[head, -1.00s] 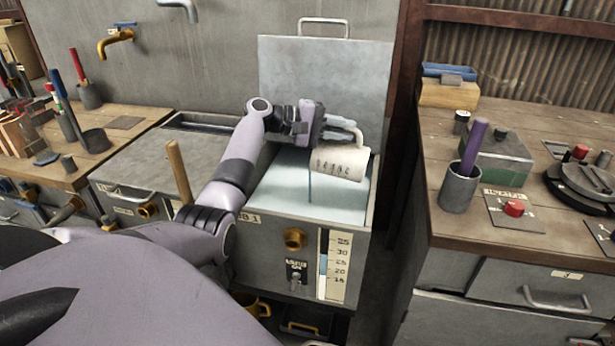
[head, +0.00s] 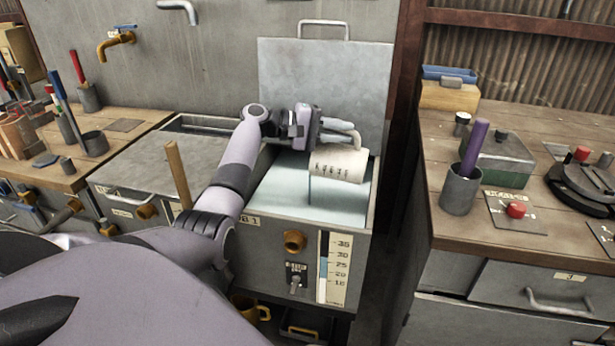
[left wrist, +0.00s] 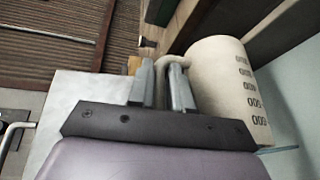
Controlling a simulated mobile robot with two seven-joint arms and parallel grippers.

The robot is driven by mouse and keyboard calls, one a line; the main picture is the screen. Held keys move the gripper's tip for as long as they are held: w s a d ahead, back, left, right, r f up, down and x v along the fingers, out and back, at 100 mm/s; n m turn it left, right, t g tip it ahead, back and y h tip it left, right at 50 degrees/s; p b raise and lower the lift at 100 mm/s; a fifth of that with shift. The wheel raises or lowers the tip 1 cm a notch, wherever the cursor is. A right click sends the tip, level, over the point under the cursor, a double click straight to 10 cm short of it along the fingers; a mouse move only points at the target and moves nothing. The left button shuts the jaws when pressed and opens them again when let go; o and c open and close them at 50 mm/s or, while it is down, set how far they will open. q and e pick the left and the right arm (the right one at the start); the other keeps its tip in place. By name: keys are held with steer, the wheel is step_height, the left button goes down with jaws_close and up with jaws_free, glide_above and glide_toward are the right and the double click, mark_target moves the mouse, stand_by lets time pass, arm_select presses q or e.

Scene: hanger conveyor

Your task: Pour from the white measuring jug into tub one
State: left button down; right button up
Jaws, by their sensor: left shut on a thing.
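The white measuring jug (head: 338,164), with dark markings, is tipped on its side above tub one (head: 262,258). A thin bluish stream (head: 310,188) falls from its left end into the pale liquid in the tub. My left gripper (head: 338,130) is shut on the jug's handle, at the jug's upper side. The left wrist view also shows the jug (left wrist: 228,90) and its handle between the fingers (left wrist: 165,85). The tub's lid (head: 325,85) stands open behind. A scale (head: 338,268) and a tap (head: 294,241) are on the tub's front. My right gripper is not in view.
A closed tub (head: 140,170) with a wooden stick in front stands left of tub one. The right bench (head: 450,225) holds a grey cup (head: 460,190) with a purple rod and a red button (head: 516,209). A dark gap separates this bench from tub one.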

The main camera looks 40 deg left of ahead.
arm_select(q)
steer(key=shift+a, duration=0.1)
steer(key=shift+s+a+f+t+h+b, duration=0.1)
steer(key=shift+s+a+t+h+b, duration=0.25)
steer(key=shift+b, duration=0.4)
steer(key=shift+a, duration=0.15)
steer(key=shift+a+n, duration=0.1)
steer(key=shift+n, duration=0.2)
steer(key=shift+s+a+t+h+b, duration=0.15)
steer(key=shift+a+t+h+b, duration=0.1)
steer(key=shift+h+b, duration=0.15)
steer(key=shift+d+r+p, duration=0.15)
steer(key=shift+r+p, duration=0.15)
steer(key=shift+r, duration=0.05)
steer(key=d+g+y+p, duration=0.1)
steer(key=p, duration=0.1)
steer(key=w+d+r+y+p, duration=0.1)
steer(key=p, duration=0.2)
steer(key=w+d+m+g+y+p, duration=0.1)
steer(key=d+p, duration=0.1)
steer(key=p, duration=0.1)
steer(key=shift+w+d+r+g, duration=0.1)
steer(key=shift+w+r+g, duration=0.1)
steer(key=shift+r+g, duration=0.1)
steer(key=shift+w+d+f+y+p, duration=0.2)
steer(key=shift+d+y+p, duration=0.15)
steer(key=shift+p, duration=0.25)
steer(key=shift+f+g, duration=0.15)
steer(key=shift+g, duration=0.15)
